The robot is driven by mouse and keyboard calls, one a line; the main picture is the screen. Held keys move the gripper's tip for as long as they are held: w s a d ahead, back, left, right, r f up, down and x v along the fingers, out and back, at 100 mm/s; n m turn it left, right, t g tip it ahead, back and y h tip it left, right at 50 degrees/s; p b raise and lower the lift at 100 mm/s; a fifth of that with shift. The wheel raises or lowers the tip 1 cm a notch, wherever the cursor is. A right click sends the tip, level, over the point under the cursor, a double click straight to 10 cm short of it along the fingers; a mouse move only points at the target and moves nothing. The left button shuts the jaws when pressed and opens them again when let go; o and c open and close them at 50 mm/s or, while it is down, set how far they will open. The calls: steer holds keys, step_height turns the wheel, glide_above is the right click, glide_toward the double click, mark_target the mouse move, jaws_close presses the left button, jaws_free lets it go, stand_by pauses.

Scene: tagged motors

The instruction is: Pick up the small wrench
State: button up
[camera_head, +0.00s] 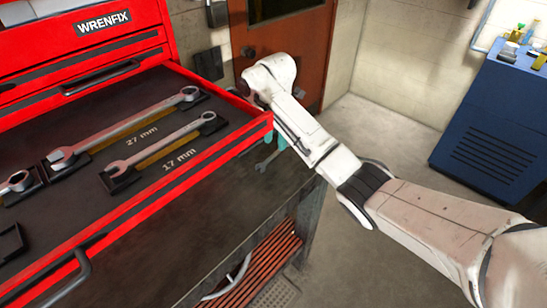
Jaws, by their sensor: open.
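The small wrench (165,145) is a silver combination wrench in the open red drawer (150,188). It lies by the "17 mm" label, with its open end at the lower left and its ring end at the upper right. Nothing covers it. My white arm (420,215) comes from the lower right and bends at a rounded joint just beyond the drawer's right corner. No part of my arm touches the wrench.
A larger wrench (125,127) lies behind it by the "27 mm" label, and another wrench end (17,182) shows at the left. The red cabinet (70,40) rises behind. A dark workbench (215,235) lies in front. A blue cabinet (495,125) stands at the right.

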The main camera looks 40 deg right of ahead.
mark_target(274, 154)
steer(key=shift+a+f+p, duration=0.15)
steer(key=shift+f+p, duration=0.1)
steer(key=shift+f, duration=0.95)
steer(key=shift+a+f+p, duration=0.1)
steer(key=shift+f+p, duration=0.1)
steer(key=shift+f, duration=0.95)
steer(key=shift+c, duration=0.4)
jaws_close()
steer(key=shift+w, duration=0.1)
